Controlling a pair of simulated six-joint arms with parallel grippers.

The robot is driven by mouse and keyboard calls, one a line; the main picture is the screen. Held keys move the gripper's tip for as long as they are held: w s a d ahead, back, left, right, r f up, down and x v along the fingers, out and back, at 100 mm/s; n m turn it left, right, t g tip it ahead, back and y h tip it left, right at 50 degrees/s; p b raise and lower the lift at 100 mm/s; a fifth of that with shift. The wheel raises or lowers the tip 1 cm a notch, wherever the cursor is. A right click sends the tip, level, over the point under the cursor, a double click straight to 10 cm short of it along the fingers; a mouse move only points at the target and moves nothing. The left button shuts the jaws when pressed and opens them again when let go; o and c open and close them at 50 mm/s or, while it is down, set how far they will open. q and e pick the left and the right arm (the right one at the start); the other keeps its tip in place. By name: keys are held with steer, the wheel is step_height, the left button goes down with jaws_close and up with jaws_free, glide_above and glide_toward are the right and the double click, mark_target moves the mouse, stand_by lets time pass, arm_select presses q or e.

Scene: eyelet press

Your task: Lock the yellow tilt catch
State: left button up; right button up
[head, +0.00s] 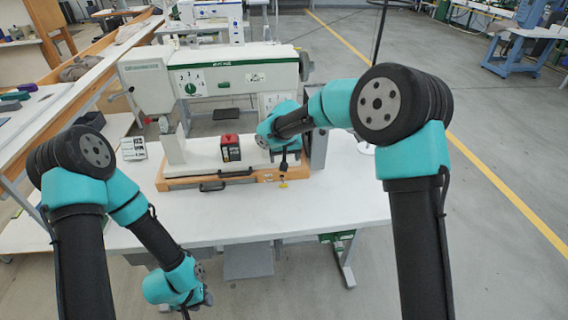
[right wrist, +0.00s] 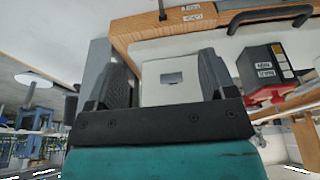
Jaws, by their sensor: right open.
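A small yellow piece (head: 283,184), which looks like the tilt catch, hangs at the front edge of the wooden base (head: 190,184) of the sewing-type machine (head: 215,77). Its exact position is too small to tell. My right gripper (head: 285,162) is just above and behind it in the head view, over the right end of the base. In the right wrist view my right gripper (right wrist: 165,80) has its two dark fingers apart, with a pale block (right wrist: 172,80) beyond them.
A black and red box (head: 230,148) stands on the base, left of my right gripper; it also shows in the right wrist view (right wrist: 262,72). A dark handle (head: 212,187) sticks out from the base front. A grey post (head: 318,148) stands at the right. The white tabletop (head: 230,215) is clear in front.

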steer(key=shift+s+r, duration=0.15)
steer(key=shift+r, duration=0.25)
steer(key=shift+c, duration=0.8)
steer(key=shift+s+a+f+n, duration=0.1)
steer(key=shift+s+a+n, duration=0.1)
steer(key=shift+n, duration=0.2)
steer(key=shift+c, duration=0.8)
steer(key=s+a+n+h, duration=0.1)
steer(key=n, duration=0.2)
steer(key=s+a+f+n+h, duration=0.1)
steer(key=a+n, duration=0.1)
steer(key=n, duration=0.1)
steer(key=s+a+n, duration=0.1)
steer(key=n, duration=0.1)
steer(key=shift+a+f+n+t+h, duration=0.2)
steer(key=shift+f+n+t+h, duration=0.1)
steer(key=shift+n+h, duration=0.1)
steer(key=c, duration=0.6)
steer(key=a+n, duration=0.1)
steer(key=n, duration=0.1)
steer(key=s+a+n+t+h, duration=0.1)
steer(key=n, duration=0.1)
steer(key=a+n, duration=0.1)
steer(key=n, duration=0.1)
steer(key=shift+s+a+f+h, duration=0.15)
steer(key=shift+s+h, duration=0.15)
steer(key=shift+s, duration=0.1)
steer(key=shift+a+n+t, duration=0.2)
steer(key=shift+n+t, duration=0.1)
steer(key=shift+n, duration=0.4)
